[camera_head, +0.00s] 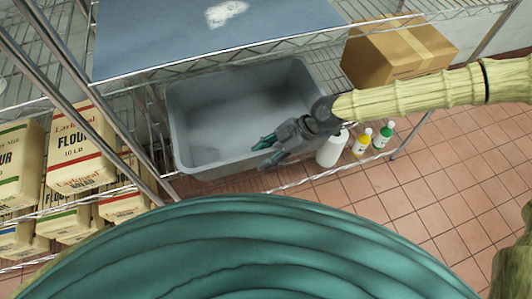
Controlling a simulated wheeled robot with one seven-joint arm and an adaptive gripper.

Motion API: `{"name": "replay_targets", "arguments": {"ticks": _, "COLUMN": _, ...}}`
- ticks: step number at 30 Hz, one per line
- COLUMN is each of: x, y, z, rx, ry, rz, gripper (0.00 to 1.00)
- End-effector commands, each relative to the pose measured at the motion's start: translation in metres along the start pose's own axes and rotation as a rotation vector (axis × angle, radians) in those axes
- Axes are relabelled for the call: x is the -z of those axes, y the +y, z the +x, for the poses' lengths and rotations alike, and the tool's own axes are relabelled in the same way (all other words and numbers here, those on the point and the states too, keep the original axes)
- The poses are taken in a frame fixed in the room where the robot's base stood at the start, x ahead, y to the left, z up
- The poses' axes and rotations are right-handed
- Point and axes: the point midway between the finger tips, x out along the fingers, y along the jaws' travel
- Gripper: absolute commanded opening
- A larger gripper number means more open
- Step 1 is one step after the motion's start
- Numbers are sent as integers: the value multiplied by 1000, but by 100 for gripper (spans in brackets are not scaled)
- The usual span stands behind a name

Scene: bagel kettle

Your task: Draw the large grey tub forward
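The large grey tub (195,152) is an open, empty rectangular bin on a wire shelf, left of centre in the head view. Its front wall faces my side. My gripper (260,154) comes in from the right and overlaps the tub's front rim in the picture, toward its right half. The two teal-tipped fingers are spread apart with a gap between them. One finger shows against the tub's inside and the other near the front wall. I cannot tell whether either touches the tub. My wrist hides part of the front right corner.
A blue-grey sheet (150,38) lies on the shelf above. A cardboard box (395,55) sits right of the tub. Flour bags (80,150) fill shelves at left. A white bottle (332,149), a yellow one (362,143) and a green-capped one (383,137) stand right of my gripper. Tiled floor (440,190) is clear at right.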

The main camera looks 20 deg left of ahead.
Motion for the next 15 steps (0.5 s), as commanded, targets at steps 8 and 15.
{"name": "replay_targets", "arguments": {"ticks": 8, "x": -1, "y": 0, "z": -6, "rx": -1, "ry": -1, "rz": 1, "gripper": 39}}
{"name": "replay_targets", "arguments": {"ticks": 15, "x": -1, "y": 0, "z": -41, "rx": -3, "ry": -1, "rz": 1, "gripper": 39}}
